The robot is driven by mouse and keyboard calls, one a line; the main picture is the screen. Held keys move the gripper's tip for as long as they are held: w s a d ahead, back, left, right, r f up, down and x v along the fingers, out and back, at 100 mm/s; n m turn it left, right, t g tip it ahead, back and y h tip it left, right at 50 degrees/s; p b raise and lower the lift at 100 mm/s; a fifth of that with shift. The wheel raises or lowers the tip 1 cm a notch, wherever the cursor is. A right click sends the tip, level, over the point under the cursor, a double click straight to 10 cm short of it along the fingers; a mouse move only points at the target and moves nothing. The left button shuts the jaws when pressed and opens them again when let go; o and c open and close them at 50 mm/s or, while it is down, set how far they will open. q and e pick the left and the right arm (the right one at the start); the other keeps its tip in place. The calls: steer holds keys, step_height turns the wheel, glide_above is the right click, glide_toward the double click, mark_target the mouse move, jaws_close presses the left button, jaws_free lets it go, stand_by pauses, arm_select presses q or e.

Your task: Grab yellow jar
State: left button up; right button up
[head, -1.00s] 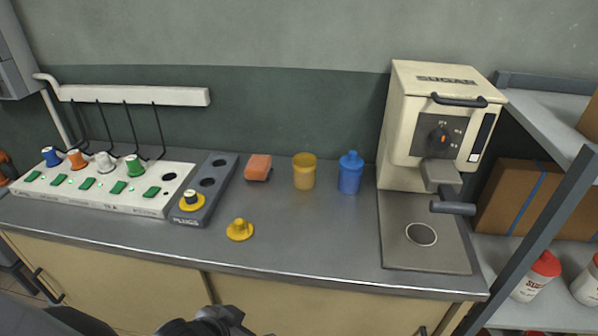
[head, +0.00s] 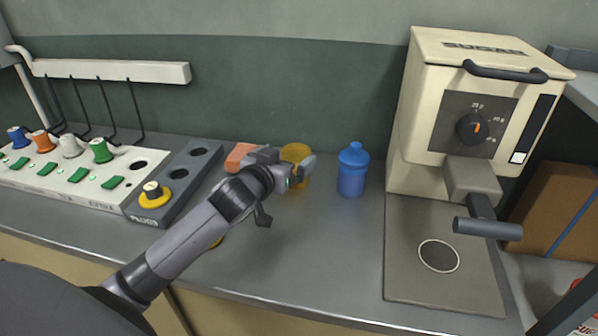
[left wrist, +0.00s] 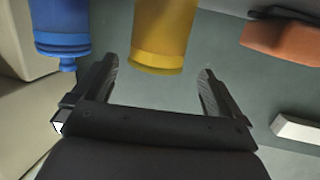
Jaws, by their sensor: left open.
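The yellow jar (head: 296,153) stands on the counter between the orange sponge-like block and the blue bottle, partly hidden behind my left gripper in the head view. My left gripper (head: 292,175) is in front of the jar. In the left wrist view the jar (left wrist: 163,38) lies ahead of the gap between the spread fingers of my left gripper (left wrist: 160,84). The fingers are open and nothing is held. Whether the fingertips reach beside the jar is hard to tell. My right gripper does not show.
The blue bottle (head: 353,170) stands close right of the jar, and the orange block (head: 240,157) close left. The sugar press (head: 460,115) is farther right. A grey plug holder (head: 180,180) and a white panel (head: 65,185) with coloured knobs are at left.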

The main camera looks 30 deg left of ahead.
mark_target(301, 147)
arm_select(q)
steer(key=shift+w+d+f, duration=0.1)
steer(key=shift+w+f, duration=0.1)
steer(key=shift+w, duration=0.85)
steer(key=shift+w+a+f, duration=0.1)
steer(key=shift+w+f, duration=0.15)
steer(key=shift+w, duration=0.75)
steer(key=shift+w+d+f, duration=0.1)
steer(key=shift+w+f, duration=0.1)
steer(key=shift+w, duration=0.85)
steer(key=c, duration=1.1)
steer(key=shift+c, duration=0.6)
steer(key=shift+r, duration=0.2)
